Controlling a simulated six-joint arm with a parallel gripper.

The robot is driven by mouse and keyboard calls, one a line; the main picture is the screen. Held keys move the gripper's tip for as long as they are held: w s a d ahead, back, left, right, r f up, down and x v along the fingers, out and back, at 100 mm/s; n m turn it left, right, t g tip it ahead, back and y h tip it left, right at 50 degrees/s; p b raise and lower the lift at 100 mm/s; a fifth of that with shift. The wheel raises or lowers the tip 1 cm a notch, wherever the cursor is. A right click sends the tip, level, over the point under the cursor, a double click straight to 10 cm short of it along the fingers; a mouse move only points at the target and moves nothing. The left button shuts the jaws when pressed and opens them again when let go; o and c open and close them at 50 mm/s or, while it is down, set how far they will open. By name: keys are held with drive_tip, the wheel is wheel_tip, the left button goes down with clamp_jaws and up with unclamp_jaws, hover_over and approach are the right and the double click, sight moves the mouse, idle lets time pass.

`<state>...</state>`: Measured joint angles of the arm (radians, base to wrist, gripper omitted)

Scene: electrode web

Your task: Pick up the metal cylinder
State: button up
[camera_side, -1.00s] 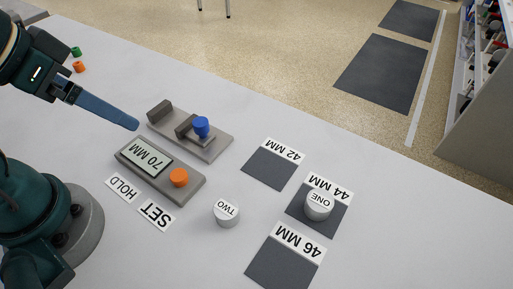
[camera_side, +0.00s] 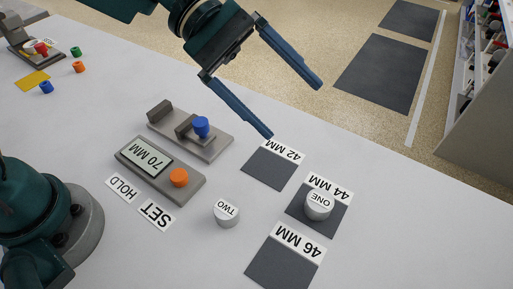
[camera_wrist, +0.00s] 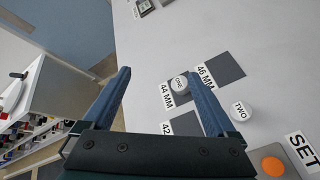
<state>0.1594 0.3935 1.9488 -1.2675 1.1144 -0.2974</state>
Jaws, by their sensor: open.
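Two short metal cylinders stand upright on the table. The one labelled ONE (camera_side: 319,206) stands on the dark 44 MM square (camera_side: 331,224). The one labelled TWO (camera_side: 226,216) stands on bare table to its left. Both also show in the wrist view, ONE (camera_wrist: 179,86) between my finger lines and TWO (camera_wrist: 240,111) to the right of the right finger. My gripper (camera_side: 296,112) is open and empty, held in the air near the 42 MM square, apart from both cylinders. In the wrist view my gripper (camera_wrist: 163,80) has its fingers spread wide.
Dark squares marked 42 MM (camera_side: 270,170) and 46 MM (camera_side: 283,265) are empty. Small coloured parts (camera_side: 77,67) lie at the far left.

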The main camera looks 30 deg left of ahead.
drive_tip(key=w+d+f+n+h, duration=0.2)
drive_tip(key=w+d+f+n, duration=0.15)
drive_tip(key=f, duration=0.45)
drive_tip(key=n+g, duration=0.1)
drive_tip(key=n, duration=0.1)
approach(320, 199)
drive_tip(key=shift+y, duration=0.3)
drive_tip(key=x, duration=0.5)
drive_tip(key=shift+w, duration=0.3)
drive_tip(key=shift+s+d+f, duration=0.2)
drive_tip(key=shift+f, duration=0.1)
drive_tip(key=shift+x, duration=2.4)
drive_tip(key=shift+s, duration=0.1)
clamp_jaws()
drive_tip(key=shift+r, duration=0.1)
